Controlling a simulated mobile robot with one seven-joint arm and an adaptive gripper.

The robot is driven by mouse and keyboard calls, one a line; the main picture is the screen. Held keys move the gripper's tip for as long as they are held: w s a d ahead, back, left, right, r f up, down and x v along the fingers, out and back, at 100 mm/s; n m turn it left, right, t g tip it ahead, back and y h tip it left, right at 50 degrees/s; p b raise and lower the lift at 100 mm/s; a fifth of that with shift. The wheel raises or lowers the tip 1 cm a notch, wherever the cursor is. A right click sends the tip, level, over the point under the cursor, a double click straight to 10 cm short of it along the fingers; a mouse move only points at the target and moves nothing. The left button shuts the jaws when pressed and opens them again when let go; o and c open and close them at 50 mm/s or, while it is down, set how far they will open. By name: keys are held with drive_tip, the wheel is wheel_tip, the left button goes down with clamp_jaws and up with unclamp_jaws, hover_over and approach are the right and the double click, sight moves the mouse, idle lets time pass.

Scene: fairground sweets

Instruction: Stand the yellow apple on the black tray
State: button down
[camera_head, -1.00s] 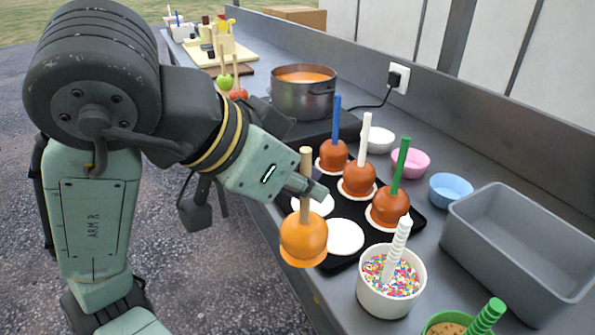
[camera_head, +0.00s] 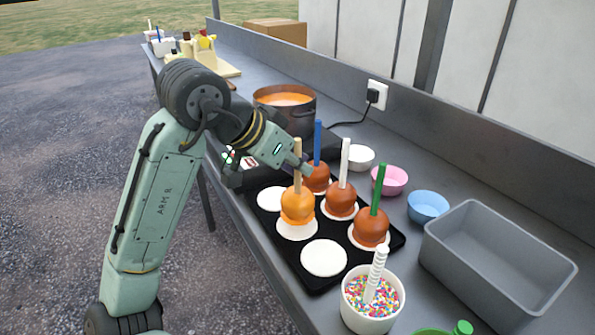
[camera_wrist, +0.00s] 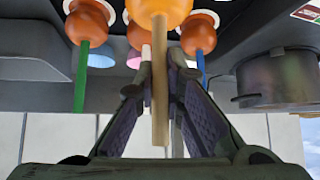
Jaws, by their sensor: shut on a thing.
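The yellow apple (camera_head: 297,204), coated in orange-yellow caramel, is upright on a plain wooden stick (camera_head: 297,160). My gripper (camera_head: 303,165) is shut on that stick above the apple. In the wrist view the stick (camera_wrist: 160,90) runs between both fingers, with the apple (camera_wrist: 160,8) at the top edge. The apple appears over the middle white paper disc (camera_head: 297,229) of the near row on the black tray (camera_head: 318,288). I cannot tell whether it touches the disc. Three darker caramel apples with blue, white (camera_head: 341,199) and green (camera_head: 371,228) sticks stand on the tray's far row.
Two bare discs (camera_head: 324,258) (camera_head: 272,199) flank the yellow apple. A sprinkle cup (camera_head: 352,318) with a white stick stands in front. Small bowls (camera_head: 428,205) and a grey bin (camera_head: 448,251) are to the right. A pot (camera_head: 284,111) stands behind.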

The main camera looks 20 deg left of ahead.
sight(295, 177)
drive_tip(key=shift+s+f, duration=0.1)
drive_tip(key=shift+f, duration=1.2)
drive_tip(key=shift+f, duration=0.1)
drive_tip(key=shift+f, duration=0.15)
drive_tip(key=c, duration=1.7)
unclamp_jaws()
drive_tip(key=shift+r, duration=0.35)
drive_tip(key=b+v, duration=0.1)
drive_tip(key=v, duration=1.1)
drive_tip(key=shift+b, duration=0.35)
